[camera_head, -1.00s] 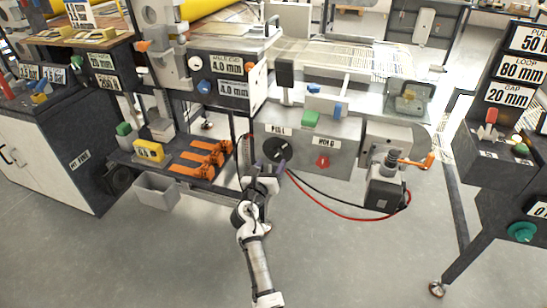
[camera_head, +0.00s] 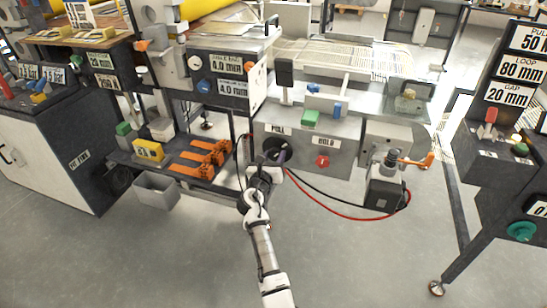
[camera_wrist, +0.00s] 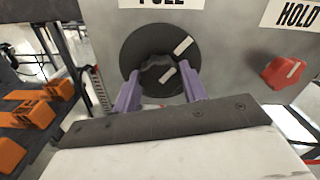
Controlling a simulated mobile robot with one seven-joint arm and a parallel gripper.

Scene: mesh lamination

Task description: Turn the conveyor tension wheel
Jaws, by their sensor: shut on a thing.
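A round black wheel with a lobed centre knob (camera_wrist: 157,76) and white marks sits on the front of a grey box, under a label that reads like PULL. The wheel (camera_head: 270,146) also shows in the head view, partly hidden by my gripper (camera_head: 276,160). In the wrist view, the purple fingers of my gripper (camera_wrist: 160,88) stand on either side of the centre knob and are shut on it. I cannot tell from its label that this is the conveyor tension wheel.
A red HOLD knob (camera_wrist: 285,72) sits to the right on the same box. Orange clamps (camera_head: 208,158) lie on a dark shelf to the left. Black and red cables (camera_head: 325,208) hang at the right. A teal wheel (camera_head: 522,231) is on the far-right stand.

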